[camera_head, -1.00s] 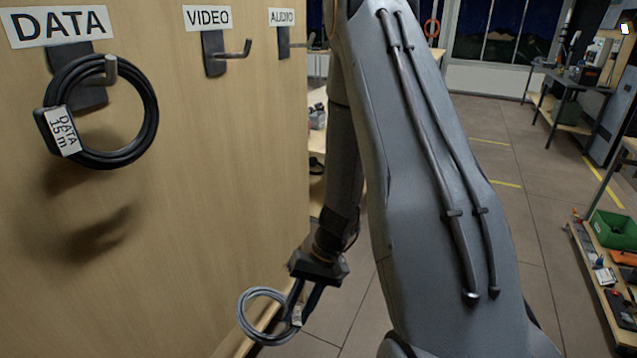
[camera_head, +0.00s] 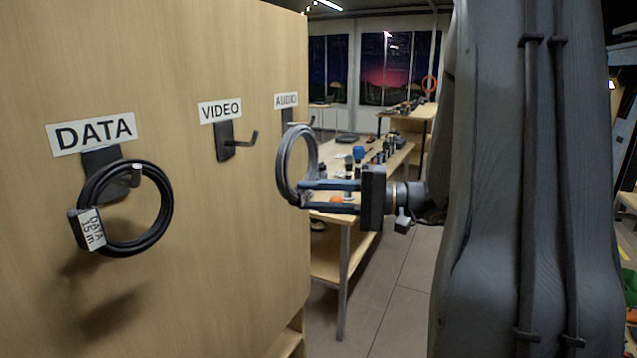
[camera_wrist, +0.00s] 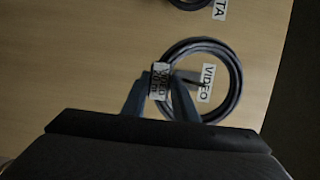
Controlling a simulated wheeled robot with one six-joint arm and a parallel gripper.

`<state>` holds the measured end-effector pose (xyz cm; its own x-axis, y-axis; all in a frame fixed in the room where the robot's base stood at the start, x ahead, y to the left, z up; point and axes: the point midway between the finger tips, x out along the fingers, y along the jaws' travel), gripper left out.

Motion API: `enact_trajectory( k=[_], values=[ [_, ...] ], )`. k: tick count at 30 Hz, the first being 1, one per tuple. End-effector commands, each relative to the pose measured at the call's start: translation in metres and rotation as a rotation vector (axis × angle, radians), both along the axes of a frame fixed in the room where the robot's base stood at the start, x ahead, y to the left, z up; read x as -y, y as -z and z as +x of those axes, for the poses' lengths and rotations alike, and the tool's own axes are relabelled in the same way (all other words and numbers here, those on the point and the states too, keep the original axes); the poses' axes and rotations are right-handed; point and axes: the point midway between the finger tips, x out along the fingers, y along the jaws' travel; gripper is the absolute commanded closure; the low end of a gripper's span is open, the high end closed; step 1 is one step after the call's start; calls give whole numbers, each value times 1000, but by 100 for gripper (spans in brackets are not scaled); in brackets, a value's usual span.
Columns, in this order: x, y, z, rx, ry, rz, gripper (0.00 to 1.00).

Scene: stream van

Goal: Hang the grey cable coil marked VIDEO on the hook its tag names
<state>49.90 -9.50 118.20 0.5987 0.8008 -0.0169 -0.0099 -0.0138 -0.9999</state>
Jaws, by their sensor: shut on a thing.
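The grey cable coil (camera_head: 283,165) is held in my gripper (camera_head: 305,195), whose fingers are shut on its lower edge. The coil hangs in the air in front of the wooden panel, upright, right of the VIDEO hook (camera_head: 240,142). In the wrist view the coil (camera_wrist: 236,85) carries a white tag (camera_wrist: 160,82) marked VIDEO, between the fingertips (camera_wrist: 162,95). The VIDEO hook is empty, under its VIDEO label (camera_head: 220,110); in the wrist view that label (camera_wrist: 207,82) shows through the ring. The coil is apart from the hook in the head view.
A black coil tagged DATA (camera_head: 165,205) hangs on the left hook under the DATA label (camera_head: 92,133). The AUDIO label (camera_head: 286,100) and its partly hidden hook are behind the grey coil. A cluttered workbench (camera_head: 345,212) stands beyond the panel's right edge.

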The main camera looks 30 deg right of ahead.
Motion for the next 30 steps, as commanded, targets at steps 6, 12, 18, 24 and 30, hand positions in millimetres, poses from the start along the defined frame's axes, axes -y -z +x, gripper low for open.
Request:
enact_trajectory(
  k=[6,12,18,24,30],
  values=[
    [7,-19,0,19,32,15,100],
    [1,-18,8,18,29,14,100],
    [-8,-18,19,17,29,14,100],
    [-16,-18,31,18,28,14,100],
    [-24,-18,42,17,29,14,100]
  ],
)
